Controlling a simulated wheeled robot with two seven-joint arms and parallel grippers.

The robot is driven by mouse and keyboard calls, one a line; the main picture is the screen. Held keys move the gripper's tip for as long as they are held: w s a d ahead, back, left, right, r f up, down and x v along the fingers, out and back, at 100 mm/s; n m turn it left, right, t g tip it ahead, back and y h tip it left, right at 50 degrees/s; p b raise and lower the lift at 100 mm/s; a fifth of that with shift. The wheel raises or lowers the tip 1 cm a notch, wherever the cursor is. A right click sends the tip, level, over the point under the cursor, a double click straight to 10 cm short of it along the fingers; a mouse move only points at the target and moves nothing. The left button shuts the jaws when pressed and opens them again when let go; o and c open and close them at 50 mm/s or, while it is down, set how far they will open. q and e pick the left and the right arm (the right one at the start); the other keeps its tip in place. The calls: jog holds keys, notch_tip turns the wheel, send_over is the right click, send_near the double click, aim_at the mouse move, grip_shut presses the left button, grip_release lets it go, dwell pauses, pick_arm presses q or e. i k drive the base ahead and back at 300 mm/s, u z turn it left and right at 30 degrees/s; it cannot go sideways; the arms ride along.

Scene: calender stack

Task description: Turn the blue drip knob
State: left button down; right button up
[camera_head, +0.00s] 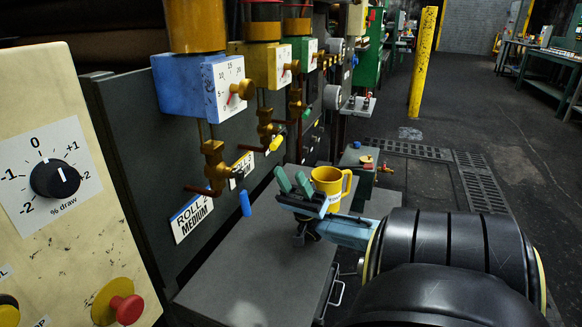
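The blue drip box (190,88) is mounted on the dark panel at upper left, below an amber reservoir. Its white dial face carries numbers, and a yellow-orange knob (243,89) with a red pointer sticks out of it. My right gripper (293,179) comes in from the lower right, below and to the right of the knob and well apart from it. Its two green fingers stand apart with nothing visible between them. My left gripper is out of view.
Yellow (258,63) and green (301,58) drip boxes follow behind. Brass valves (214,165) and a blue-tipped lever (245,203) hang below. A yellow mug (333,188) stands behind my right gripper near a grey worktop (240,280). A cream panel (60,240) stands at left.

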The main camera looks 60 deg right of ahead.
aim_at(246, 90)
jog(key=k, duration=1.5)
